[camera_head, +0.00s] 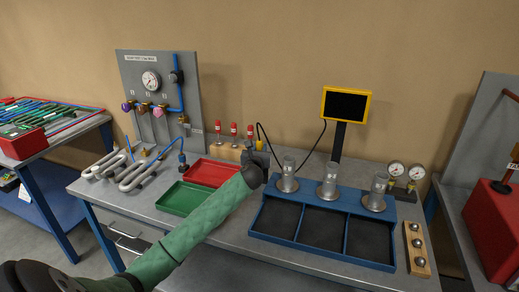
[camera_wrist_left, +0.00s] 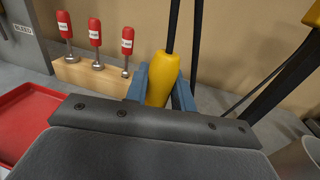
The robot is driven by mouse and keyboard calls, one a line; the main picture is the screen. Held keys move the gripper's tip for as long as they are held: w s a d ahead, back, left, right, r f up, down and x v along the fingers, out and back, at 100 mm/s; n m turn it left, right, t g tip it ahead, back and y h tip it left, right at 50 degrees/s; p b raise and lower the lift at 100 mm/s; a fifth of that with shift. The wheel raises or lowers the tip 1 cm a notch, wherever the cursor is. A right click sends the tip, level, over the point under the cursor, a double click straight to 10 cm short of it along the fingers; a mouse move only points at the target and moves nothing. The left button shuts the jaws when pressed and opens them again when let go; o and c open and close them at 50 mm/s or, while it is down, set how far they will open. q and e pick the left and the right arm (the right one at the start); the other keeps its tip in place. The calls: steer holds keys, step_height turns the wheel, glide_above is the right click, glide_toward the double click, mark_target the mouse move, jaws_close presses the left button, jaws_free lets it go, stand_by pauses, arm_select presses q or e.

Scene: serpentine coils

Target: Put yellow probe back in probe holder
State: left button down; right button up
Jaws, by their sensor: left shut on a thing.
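My left gripper (camera_head: 257,166) is at the back of the bench, just right of the wooden block. It is shut on the yellow probe (camera_head: 259,146). In the left wrist view the yellow probe (camera_wrist_left: 162,76) stands roughly upright between the blue fingers of the gripper (camera_wrist_left: 161,92); its lower end is hidden by the gripper body. A dark cable (camera_head: 317,143) runs from the probe towards the yellow-framed screen (camera_head: 346,105) on a dark post (camera_head: 338,142). I cannot make out a probe holder with certainty. My right gripper is not in view.
A wooden block (camera_head: 224,153) with red-handled tools stands left of the gripper. Red (camera_head: 207,172) and green (camera_head: 183,198) trays lie left. A blue three-part tray (camera_head: 322,240) with clear cylinders stands right. Gauges (camera_head: 396,169) and a wooden strip with metal balls (camera_head: 417,249) are further right.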

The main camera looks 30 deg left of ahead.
arm_select(q)
steer(key=c, duration=1.1)
jaws_free()
steer(key=shift+s+d+f, duration=0.1)
steer(key=shift+s+d, duration=0.05)
steer(key=shift+s, duration=0.15)
steer(key=b+v, duration=0.2)
steer(key=v, duration=0.5)
steer(key=shift+b, duration=0.3)
